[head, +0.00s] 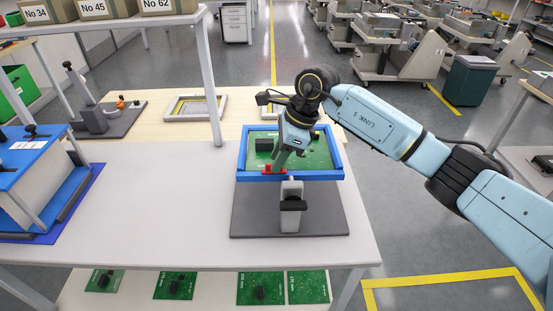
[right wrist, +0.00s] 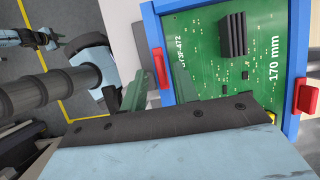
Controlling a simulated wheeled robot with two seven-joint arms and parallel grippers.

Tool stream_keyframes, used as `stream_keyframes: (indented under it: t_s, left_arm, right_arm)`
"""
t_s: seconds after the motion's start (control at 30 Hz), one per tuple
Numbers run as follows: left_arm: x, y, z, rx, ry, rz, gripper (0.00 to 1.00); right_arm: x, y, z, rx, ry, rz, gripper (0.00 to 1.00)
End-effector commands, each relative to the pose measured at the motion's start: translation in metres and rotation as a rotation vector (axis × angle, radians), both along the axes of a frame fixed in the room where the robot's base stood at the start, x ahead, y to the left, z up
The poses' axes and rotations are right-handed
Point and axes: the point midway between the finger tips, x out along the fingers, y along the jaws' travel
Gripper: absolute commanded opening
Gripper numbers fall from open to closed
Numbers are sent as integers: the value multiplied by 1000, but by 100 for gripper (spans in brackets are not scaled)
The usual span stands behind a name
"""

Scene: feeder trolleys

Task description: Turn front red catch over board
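The blue frame (head: 335,152) holds a green board (head: 318,152) with a black finned block on it. The front red catch (head: 267,169) sits on the frame's near rail. In the right wrist view this catch (right wrist: 159,68) lies along the left rail, beside the board and not over it. My right gripper (head: 283,158) is low over the near rail, just right of the catch in the head view. In the right wrist view its fingers (right wrist: 158,92) are apart, one outside the frame, one over the board. A second red catch (right wrist: 307,95) is on the opposite rail. My left gripper is out of view.
The frame stands on a dark base plate (head: 245,215) with a grey post and black knob (head: 292,205) in front. An empty frame (head: 195,107) lies behind left. A blue fixture (head: 30,170) stands at left. A shelf upright (head: 209,80) rises left of the frame.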

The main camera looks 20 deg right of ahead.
Motion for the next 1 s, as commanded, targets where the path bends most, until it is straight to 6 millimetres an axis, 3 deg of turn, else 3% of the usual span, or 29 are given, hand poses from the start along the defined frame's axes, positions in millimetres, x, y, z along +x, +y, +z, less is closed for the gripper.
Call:
stream_keyframes:
  t_s: [0.13, 0.43, 0.67, 1.0]
  left_arm:
    - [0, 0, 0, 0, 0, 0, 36]
    - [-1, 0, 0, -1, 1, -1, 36]
    - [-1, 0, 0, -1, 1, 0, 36]
    - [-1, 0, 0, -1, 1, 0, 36]
  right_arm:
    - [1, 4, -9, 1, 1, -1, 30]
    - [1, 4, -11, 1, 0, 0, 30]
    - [1, 4, -11, 1, 0, 0, 0]
    - [1, 4, -11, 0, 0, -15, 0]
